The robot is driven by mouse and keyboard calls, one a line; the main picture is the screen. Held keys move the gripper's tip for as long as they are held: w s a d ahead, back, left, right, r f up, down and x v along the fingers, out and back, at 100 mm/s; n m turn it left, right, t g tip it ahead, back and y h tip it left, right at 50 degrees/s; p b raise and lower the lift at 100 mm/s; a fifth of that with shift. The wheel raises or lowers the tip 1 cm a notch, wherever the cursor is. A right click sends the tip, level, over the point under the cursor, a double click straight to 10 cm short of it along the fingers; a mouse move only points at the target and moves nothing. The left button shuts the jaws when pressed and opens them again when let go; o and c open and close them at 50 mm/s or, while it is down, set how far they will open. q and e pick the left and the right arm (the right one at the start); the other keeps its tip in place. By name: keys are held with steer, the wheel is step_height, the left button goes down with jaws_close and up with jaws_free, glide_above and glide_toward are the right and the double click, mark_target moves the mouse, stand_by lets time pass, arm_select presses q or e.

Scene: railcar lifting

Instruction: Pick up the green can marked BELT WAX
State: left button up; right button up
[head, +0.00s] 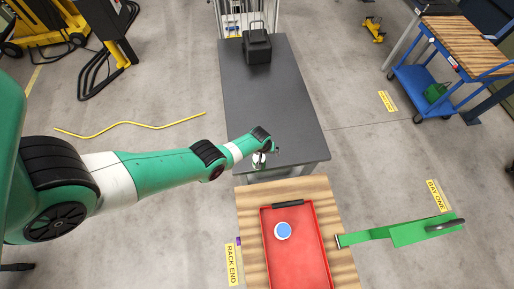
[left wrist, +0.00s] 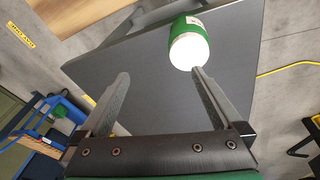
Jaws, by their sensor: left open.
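The green can (left wrist: 188,42) shows in the left wrist view, with a pale round end facing the camera. Its marking is not readable. It is at the tip of the right-hand finger of my left gripper (left wrist: 160,76); I cannot tell whether they touch. The left gripper is open, and the can is not between its fingers. In the head view, the left gripper (head: 268,150) is over the near end of the dark table (head: 275,100), with a small whitish shape beside it that I cannot identify surely. My right gripper is not in view.
A red tray (head: 265,240) holding a blue disc (head: 283,231) lies on a wooden bench nearer me. A black box (head: 257,47) stands at the dark table's far end. A blue cart (head: 425,85) is at right. The table's middle is clear.

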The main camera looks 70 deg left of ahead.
mark_target(257, 160)
arm_select(q)
steer(key=shift+g, duration=0.8)
steer(key=s, duration=0.1)
steer(key=s+a, duration=0.1)
steer(key=s, duration=0.2)
steer(key=shift+a+r, duration=0.15)
steer(key=shift+a, duration=0.1)
steer(key=shift+w+f+b, duration=0.1)
steer(key=shift+f+b, duration=0.45)
steer(key=shift+b, duration=0.05)
steer(key=f+b, duration=0.3)
steer(key=b, duration=0.1)
steer(key=f+b, duration=0.4)
steer(key=w+a+f+b, duration=0.1)
steer(key=f+b, duration=0.3)
steer(key=shift+r, duration=0.25)
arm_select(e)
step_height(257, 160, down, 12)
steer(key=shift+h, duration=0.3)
arm_select(q)
steer(key=shift+c, duration=0.2)
steer(key=c, duration=1.5)
steer(key=shift+c, duration=0.2)
steer(key=shift+r, duration=0.1)
